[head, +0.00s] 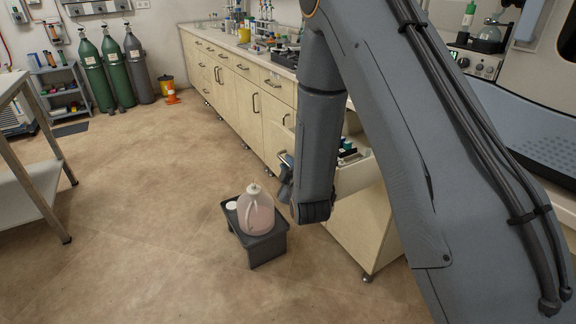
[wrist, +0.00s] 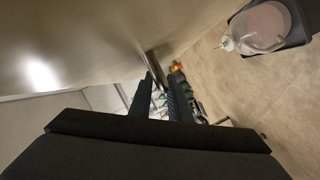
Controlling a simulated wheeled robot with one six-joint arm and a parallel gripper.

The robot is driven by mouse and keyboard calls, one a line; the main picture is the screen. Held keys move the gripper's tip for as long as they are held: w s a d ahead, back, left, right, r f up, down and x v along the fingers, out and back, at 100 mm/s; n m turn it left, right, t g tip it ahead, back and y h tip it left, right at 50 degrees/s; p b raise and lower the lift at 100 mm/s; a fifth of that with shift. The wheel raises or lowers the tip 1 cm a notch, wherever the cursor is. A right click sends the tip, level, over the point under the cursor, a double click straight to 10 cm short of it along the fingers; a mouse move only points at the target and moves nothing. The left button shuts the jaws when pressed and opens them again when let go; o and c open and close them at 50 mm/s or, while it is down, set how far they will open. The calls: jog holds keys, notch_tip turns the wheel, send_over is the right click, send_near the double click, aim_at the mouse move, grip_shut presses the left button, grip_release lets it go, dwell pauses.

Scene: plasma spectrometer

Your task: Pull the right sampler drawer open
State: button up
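The right sampler drawer (head: 356,178) stands pulled out from the pale cabinet row, with dark and white items (head: 347,150) inside it. My arm hides part of the drawer and most of its front. My gripper (head: 286,176) is at the drawer's front, low beside my forearm. In the wrist view, the two dark fingers of my gripper (wrist: 160,77) are close together around the thin metal drawer handle (wrist: 153,62). The smooth drawer front (wrist: 75,45) fills the upper left of that view. The fingers look shut on the handle; the exact contact is small and dim.
A clear jug (head: 256,211) of pinkish liquid stands on a dark stool (head: 262,245) on the floor, left of my gripper. Other cabinet drawers (head: 243,68) stay closed along the counter. The floor (head: 150,200) to the left is free. A metal-legged table (head: 40,170) stands at far left.

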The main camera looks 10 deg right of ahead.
jog(key=v, duration=0.7)
jog(key=shift+s, duration=0.4)
jog(key=shift+d+r, duration=0.1)
